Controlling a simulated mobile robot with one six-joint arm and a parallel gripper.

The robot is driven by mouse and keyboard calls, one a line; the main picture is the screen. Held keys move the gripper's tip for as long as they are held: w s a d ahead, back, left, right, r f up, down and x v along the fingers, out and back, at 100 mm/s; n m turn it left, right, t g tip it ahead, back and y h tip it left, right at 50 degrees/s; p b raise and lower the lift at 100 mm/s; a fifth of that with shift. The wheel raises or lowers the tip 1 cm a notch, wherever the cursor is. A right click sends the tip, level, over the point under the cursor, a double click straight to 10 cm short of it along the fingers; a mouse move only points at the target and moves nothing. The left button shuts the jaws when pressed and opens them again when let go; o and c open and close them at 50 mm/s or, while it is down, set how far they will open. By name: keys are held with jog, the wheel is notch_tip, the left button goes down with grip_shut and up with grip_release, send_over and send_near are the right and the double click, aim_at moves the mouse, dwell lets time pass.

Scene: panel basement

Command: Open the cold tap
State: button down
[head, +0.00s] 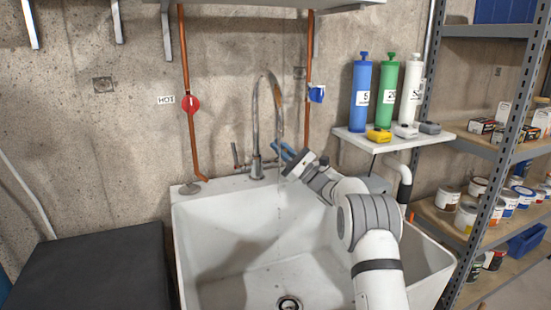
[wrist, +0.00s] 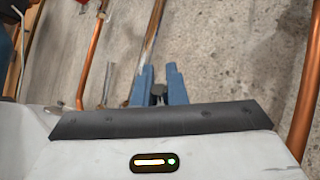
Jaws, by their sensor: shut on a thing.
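A chrome faucet (head: 258,125) with a tall curved spout stands at the back of the white sink. Its left lever (head: 236,156) points up. My gripper (head: 286,152) is at the faucet's right side, where the cold tap sits. In the wrist view its blue fingers (wrist: 160,84) are closed around a small dark end of the tap handle (wrist: 158,91). The rest of that handle is hidden by the fingers. A faint pale streak shows below the spout in the head view; I cannot tell clearly whether it is water.
The white sink (head: 182,228) lies below my arm, with a drain in its floor. Copper pipes with a red valve (head: 190,103) marked HOT and a blue valve (head: 316,94) run up the wall. A small shelf (head: 358,140) with bottles and a metal rack (head: 490,170) stand right.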

jog(key=shift+s+f+n+g+y+b, duration=0.3)
jog(key=shift+f+n+g+y+b, duration=0.1)
jog(key=shift+n+g+y+b, duration=0.25)
jog(key=shift+r+n+t, duration=0.1)
jog(key=shift+n+t, duration=0.15)
jog(key=c, duration=1.5)
grip_release()
jog(key=shift+s+d+r, duration=0.1)
jog(key=v, duration=0.8)
jog(key=shift+p, duration=0.4)
